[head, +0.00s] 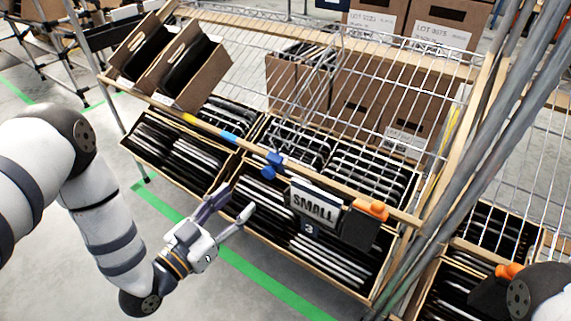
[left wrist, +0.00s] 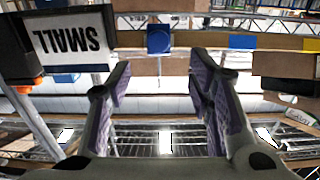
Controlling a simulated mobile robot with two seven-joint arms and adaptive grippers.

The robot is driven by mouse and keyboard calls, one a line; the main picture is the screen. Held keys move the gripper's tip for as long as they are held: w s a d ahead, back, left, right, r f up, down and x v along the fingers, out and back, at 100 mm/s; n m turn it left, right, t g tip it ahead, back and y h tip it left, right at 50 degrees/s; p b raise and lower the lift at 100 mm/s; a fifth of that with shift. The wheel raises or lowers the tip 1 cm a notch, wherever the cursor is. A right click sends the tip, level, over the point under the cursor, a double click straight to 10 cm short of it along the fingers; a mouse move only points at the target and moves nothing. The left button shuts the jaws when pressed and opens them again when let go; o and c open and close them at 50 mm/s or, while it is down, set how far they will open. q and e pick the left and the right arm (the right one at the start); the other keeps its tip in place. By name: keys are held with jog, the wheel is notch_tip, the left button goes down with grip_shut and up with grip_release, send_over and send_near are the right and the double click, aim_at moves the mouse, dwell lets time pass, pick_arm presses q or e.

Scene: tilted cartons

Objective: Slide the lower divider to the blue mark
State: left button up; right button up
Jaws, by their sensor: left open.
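The lower divider appears to be the blue slider (head: 273,163) on the wooden front rail; in the left wrist view it is a blue square block (left wrist: 158,39). The blue mark (head: 229,137) is a light blue band on the same rail, up and left of the slider, and also shows in the left wrist view (left wrist: 242,42). My left gripper (head: 236,202) is open and empty, below and left of the slider. In the left wrist view the slider lies beyond the fingertips, within the gap, apart from both fingers. My right gripper is out of view.
A SMALL sign (head: 314,203) and an orange clip (head: 372,208) sit on the rail right of the slider. A yellow band (head: 188,118) lies beyond the blue mark. Tilted cartons (head: 203,88) stand upper left. Metal poles (head: 480,150) rise at right. Floor is clear below.

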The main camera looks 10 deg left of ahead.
aim_at(266, 174)
pick_arm(q)
jog(key=b+x, duration=0.1)
jog(key=x, duration=0.9)
jog(key=shift+s+d, duration=0.1)
jog(key=shift+w+d+r, duration=0.1)
jog(key=shift+w, duration=0.25)
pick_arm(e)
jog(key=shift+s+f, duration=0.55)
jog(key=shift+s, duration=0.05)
